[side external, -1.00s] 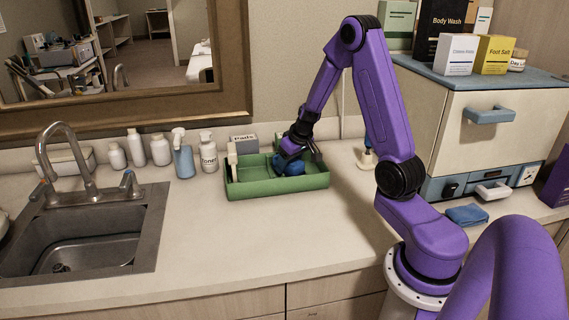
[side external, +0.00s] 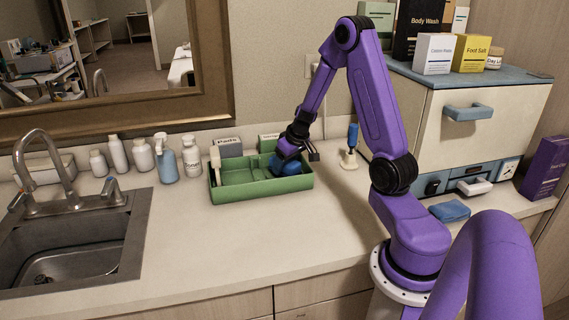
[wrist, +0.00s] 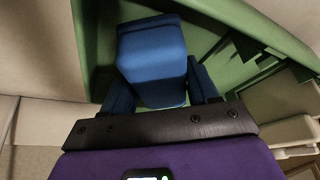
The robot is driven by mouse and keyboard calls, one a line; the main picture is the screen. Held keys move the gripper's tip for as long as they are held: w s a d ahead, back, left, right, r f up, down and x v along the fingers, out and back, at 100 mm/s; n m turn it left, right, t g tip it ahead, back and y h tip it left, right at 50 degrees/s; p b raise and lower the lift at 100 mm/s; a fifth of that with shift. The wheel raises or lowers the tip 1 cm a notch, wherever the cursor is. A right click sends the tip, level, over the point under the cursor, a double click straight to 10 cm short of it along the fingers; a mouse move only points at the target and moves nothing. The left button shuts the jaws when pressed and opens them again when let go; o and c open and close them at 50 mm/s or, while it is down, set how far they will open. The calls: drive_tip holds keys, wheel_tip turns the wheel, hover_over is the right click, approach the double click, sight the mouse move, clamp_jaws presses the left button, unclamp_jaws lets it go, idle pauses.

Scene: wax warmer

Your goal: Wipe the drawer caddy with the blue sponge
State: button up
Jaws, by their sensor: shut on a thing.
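The green drawer caddy (side external: 232,193) sits on the counter, with low walls and an open top. My gripper (side external: 290,152) reaches down into its right part, shut on the blue sponge (side external: 285,167). In the wrist view the sponge (wrist: 152,62) is a blue block between the two fingers (wrist: 160,92). It is inside the caddy, over the green floor (wrist: 205,45). Whether the sponge's underside touches the floor is hidden.
Several white bottles and a blue spray bottle (side external: 166,162) stand left of the caddy. Boxes (side external: 228,148) stand behind it. A blue-handled tool on a stand (side external: 350,150), a folded blue cloth (side external: 450,210) and the warmer cabinet (side external: 470,120) are right. The front counter (side external: 210,240) is clear.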

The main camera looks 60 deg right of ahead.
sight(264, 177)
drive_tip(key=shift+f, duration=0.55)
idle(1.3)
drive_tip(key=shift+d, duration=0.1)
drive_tip(key=shift+s+d, duration=1.9)
drive_tip(key=shift+s, duration=0.1)
drive_tip(key=shift+w+a, duration=2.05)
drive_tip(key=shift+w+a, duration=1.95)
drive_tip(key=shift+a, duration=0.05)
